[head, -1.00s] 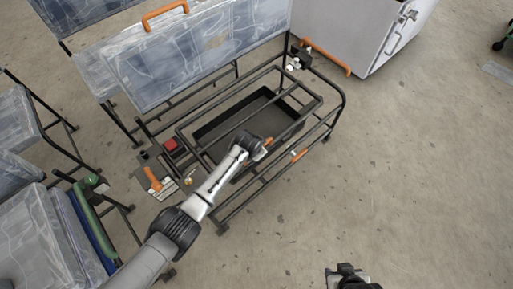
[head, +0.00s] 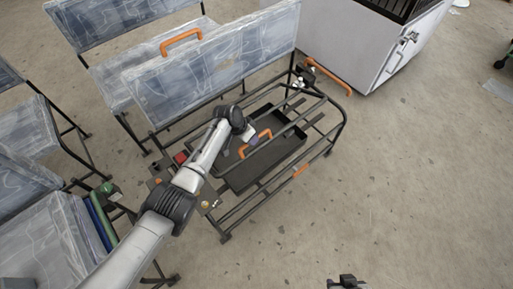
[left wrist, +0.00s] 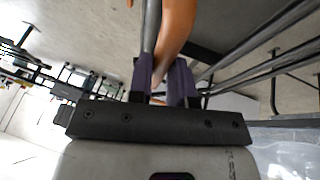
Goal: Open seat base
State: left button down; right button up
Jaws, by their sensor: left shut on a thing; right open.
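The seat base (head: 240,212) is a black tubular frame under a clear, plastic-wrapped backrest (head: 215,65). A dark open tray (head: 240,178) sits inside it. My left gripper (head: 250,141) is above the tray, shut on the orange handle (head: 257,144) of the inner bar frame. In the left wrist view, the purple fingers (left wrist: 160,88) close around the orange handle (left wrist: 176,28), beside a dark bar. The inner frame appears raised at its front, above the tray. My right gripper (head: 346,283) is open, cut off at the bottom edge, away from the seat.
A grey cabinet (head: 345,40) stands behind at the right, with an orange handle (head: 328,77) low in front. Wrapped seats (head: 30,125) crowd the left side. A side panel (head: 205,204) adjoins the frame.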

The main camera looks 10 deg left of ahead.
pick_arm(q)
jog(key=w+a+r, duration=0.2)
jog(key=a+r, duration=0.1)
jog(key=r, duration=0.1)
jog(key=shift+w+r, duration=0.35)
jog(key=shift+r, duration=0.05)
